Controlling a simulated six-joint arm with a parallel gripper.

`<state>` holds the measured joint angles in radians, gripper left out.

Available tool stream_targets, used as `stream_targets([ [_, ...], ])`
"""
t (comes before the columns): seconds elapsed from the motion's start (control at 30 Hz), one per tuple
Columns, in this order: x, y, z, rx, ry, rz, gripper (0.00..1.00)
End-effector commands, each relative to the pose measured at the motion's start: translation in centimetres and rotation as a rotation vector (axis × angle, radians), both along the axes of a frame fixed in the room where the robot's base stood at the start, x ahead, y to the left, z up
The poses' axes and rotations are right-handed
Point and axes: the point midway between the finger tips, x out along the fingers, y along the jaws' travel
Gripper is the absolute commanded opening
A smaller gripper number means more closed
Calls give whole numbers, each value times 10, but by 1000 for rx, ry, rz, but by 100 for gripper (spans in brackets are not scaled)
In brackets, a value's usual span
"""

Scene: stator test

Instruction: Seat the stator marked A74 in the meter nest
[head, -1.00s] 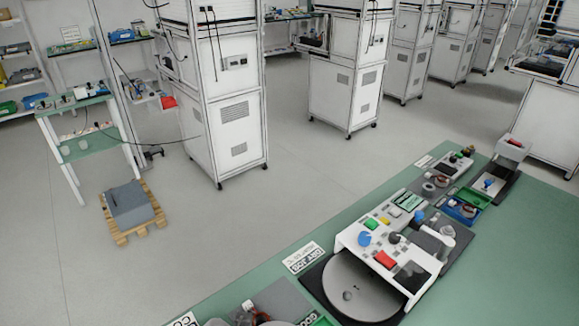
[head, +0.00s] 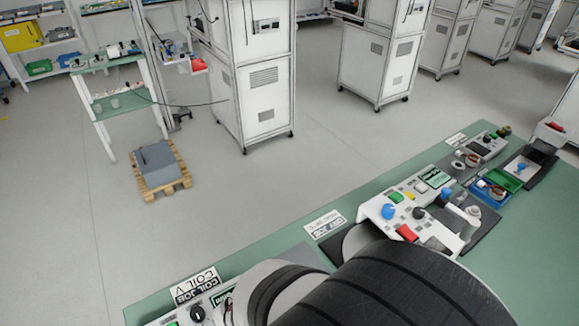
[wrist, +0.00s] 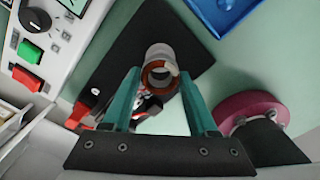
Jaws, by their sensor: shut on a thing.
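In the wrist view my gripper (wrist: 159,74) has its two teal fingers closed on a small grey ring-shaped stator (wrist: 158,53) with copper winding inside. The stator is between the fingertips, above a black mat (wrist: 112,53). I cannot read a mark on it, and cannot tell how high it is above the mat. Red and black clip-like parts (wrist: 88,104) show beside and behind the left finger. In the head view my dark ribbed arm fills the lower right and my gripper is out of sight. I cannot make out which fixture is the meter nest.
In the wrist view, a panel with green and red buttons (wrist: 27,78) is at the left, a blue tray (wrist: 222,14) at the top, and a magenta round part (wrist: 250,106) at the right. In the head view, a white console (head: 381,205) and several small fixtures line the green bench (head: 262,243).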

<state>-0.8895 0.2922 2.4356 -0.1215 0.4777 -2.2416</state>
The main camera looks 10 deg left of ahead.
Motion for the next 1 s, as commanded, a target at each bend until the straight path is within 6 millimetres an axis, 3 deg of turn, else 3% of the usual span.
stream_targets([
  [0.53,0,0,-20,-1,1,0,0],
  [1.0,0,0,-25,-1,1,0,0],
])
